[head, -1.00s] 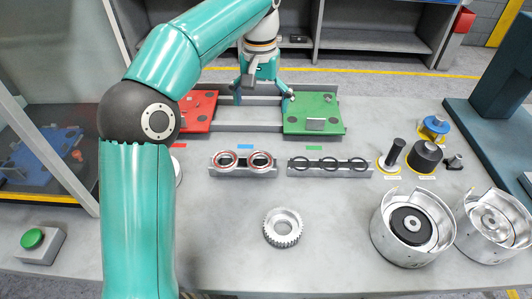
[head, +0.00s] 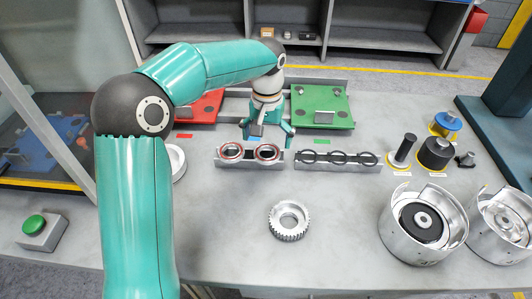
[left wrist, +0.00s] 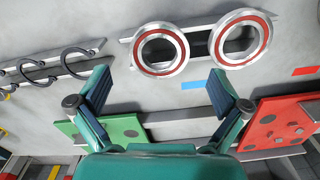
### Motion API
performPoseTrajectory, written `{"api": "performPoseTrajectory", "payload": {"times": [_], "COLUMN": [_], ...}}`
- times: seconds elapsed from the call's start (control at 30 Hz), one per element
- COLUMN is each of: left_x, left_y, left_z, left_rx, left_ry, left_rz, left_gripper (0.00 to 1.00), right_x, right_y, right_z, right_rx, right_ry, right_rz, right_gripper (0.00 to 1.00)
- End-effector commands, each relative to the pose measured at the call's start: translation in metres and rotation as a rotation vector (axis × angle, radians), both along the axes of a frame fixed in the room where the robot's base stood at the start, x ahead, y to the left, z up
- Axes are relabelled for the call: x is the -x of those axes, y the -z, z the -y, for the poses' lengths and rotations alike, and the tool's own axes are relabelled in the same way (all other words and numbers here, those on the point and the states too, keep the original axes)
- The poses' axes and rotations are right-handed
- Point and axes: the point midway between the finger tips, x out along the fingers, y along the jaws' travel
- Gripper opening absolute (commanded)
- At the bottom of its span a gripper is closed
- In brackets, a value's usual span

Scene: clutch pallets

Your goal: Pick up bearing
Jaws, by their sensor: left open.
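Two bearings with red rings, the left bearing (head: 231,151) and the right bearing (head: 267,152), stand side by side in a grey metal holder (head: 250,166) at mid-table. In the left wrist view the two bearings (left wrist: 160,50) (left wrist: 241,38) show ahead of the fingers, and the holder is partly hidden behind them. My left gripper (head: 267,134) is open and empty, just behind the holder in the head view, apart from the bearings. In the left wrist view its two fingers (left wrist: 160,88) are spread wide with nothing between them. My right gripper is not in view.
A rack of black rings (head: 338,161) stands right of the bearings. Red (head: 200,106) and green (head: 322,104) pallets lie behind. A toothed ring (head: 289,221) lies in front, with metal housings (head: 423,237) at right. The front middle of the table is mostly clear.

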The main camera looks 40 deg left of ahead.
Motion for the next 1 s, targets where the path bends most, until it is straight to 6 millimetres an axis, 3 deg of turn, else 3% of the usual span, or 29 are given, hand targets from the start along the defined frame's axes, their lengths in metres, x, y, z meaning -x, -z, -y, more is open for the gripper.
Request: {"api": "performPoseTrajectory", "payload": {"times": [0.2, 0.47, 0.9, 1.0], "left_x": [0.002, 0.002, 0.002, 0.001], "left_y": [0.028, 0.031, 0.03, 0.03], "left_z": [0.002, 0.002, 0.002, 0.002], "left_rx": [0.0, 0.0, 0.0, 0.0], "left_ry": [0.0, 0.0, 0.001, 0.001], "left_rz": [-0.002, 0.0, 0.0, 0.0], "left_gripper": [1.0, 1.0, 0.31, 0.31], "right_x": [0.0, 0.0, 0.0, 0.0], "right_y": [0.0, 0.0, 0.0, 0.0], "right_z": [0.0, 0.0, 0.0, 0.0], "right_rx": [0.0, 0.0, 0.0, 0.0], "right_ry": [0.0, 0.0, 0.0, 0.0], "right_rz": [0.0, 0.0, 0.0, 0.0], "right_gripper": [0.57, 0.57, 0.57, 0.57]}}
